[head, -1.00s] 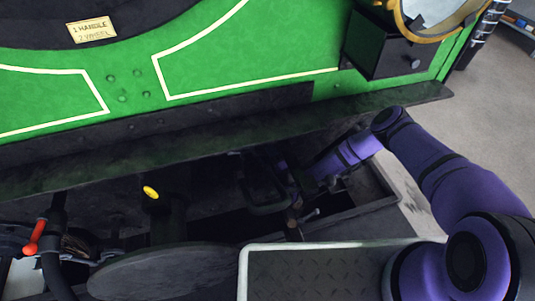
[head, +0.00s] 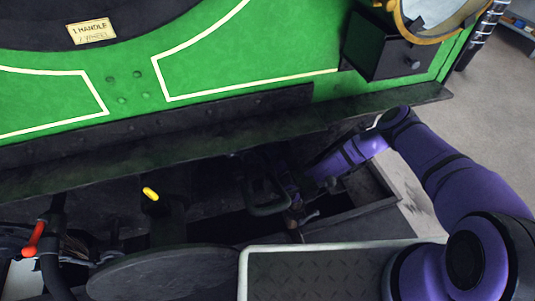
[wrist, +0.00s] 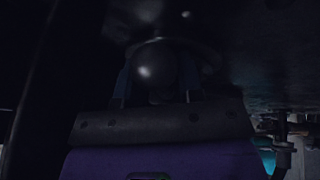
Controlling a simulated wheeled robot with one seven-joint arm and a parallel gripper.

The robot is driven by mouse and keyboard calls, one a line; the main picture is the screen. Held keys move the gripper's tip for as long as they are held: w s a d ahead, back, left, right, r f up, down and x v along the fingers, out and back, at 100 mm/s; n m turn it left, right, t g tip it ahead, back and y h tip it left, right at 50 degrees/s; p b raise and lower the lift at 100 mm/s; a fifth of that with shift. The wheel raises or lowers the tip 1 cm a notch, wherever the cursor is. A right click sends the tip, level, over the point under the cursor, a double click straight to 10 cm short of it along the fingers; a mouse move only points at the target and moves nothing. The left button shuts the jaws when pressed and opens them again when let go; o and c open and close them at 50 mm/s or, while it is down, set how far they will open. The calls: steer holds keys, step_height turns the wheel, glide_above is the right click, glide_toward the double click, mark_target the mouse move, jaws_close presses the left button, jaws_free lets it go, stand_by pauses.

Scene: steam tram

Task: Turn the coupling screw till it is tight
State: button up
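In the wrist view a dark round knob (wrist: 150,72), which looks like the ball end of the coupling screw's handle, sits between the two fingers of my gripper (wrist: 157,88). One finger is on each side of it; the picture is too dark to tell whether they touch it. In the head view my gripper (head: 297,186) is under the green tram's edge, beside a dark coupling loop (head: 268,206). A short bar with a pale end (head: 312,215) shows just below it. The screw's thread is hidden in shadow.
A round dark disc (head: 165,275), a yellow-tipped lever (head: 150,194) and a red handle (head: 34,238) are to the left. Open floor (head: 505,130) is at the right.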

steer(key=shift+o, duration=0.9)
steer(key=shift+w+d+r, duration=0.1)
steer(key=shift+d+r, duration=0.05)
steer(key=shift+r, duration=0.05)
steer(key=v, duration=1)
steer(key=shift+s+d, duration=0.25)
steer(key=shift+s, duration=0.05)
steer(key=shift+f, duration=0.15)
